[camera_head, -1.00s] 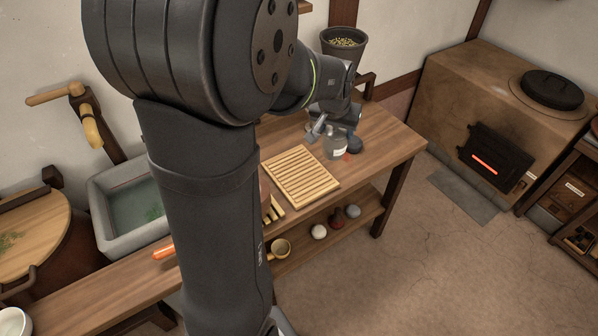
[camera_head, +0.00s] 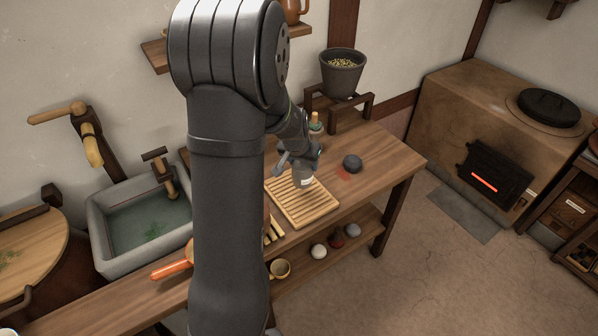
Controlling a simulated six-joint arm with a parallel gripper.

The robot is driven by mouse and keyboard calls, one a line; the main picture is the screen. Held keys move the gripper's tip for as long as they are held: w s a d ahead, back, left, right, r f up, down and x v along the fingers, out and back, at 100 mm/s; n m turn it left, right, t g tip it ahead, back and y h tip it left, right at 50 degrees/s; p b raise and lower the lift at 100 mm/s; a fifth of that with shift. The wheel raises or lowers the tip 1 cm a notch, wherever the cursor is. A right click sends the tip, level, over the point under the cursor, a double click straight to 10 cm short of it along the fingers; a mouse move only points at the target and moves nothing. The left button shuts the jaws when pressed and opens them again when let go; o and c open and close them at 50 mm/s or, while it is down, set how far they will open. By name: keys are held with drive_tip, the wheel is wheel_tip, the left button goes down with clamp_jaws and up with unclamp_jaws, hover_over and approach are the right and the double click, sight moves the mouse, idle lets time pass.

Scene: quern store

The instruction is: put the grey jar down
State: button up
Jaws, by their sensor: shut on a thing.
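The grey jar (camera_head: 304,177), with a pale label on its side, is upright in my gripper (camera_head: 301,165). My gripper is shut on its upper part, and the arm reaches down from the upper left. The jar is over the slatted wooden rack (camera_head: 315,210), near its far end. I cannot tell whether its base touches the slats. The jar's top is hidden by the gripper.
A dark round object (camera_head: 352,162) sits right of the rack, by a red patch (camera_head: 346,176). A grain-filled bucket (camera_head: 343,72) stands on a wooden stand behind. A stone sink (camera_head: 145,220) is left. The right bench end (camera_head: 385,175) is clear.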

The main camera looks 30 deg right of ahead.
drive_tip(key=shift+w+a+f, duration=0.2)
drive_tip(key=shift+w+f, duration=0.2)
drive_tip(key=shift+w, duration=0.3)
drive_tip(key=shift+f, duration=2)
drive_tip(key=o, duration=1.6)
drive_tip(key=shift+f, duration=0.15)
drive_tip(key=v, duration=1.1)
drive_tip(key=shift+w+d, duration=0.1)
drive_tip(key=shift+w, duration=0.05)
drive_tip(key=shift+o, duration=0.5)
drive_tip(key=shift+a+r, duration=0.25)
drive_tip(key=shift+r, duration=0.4)
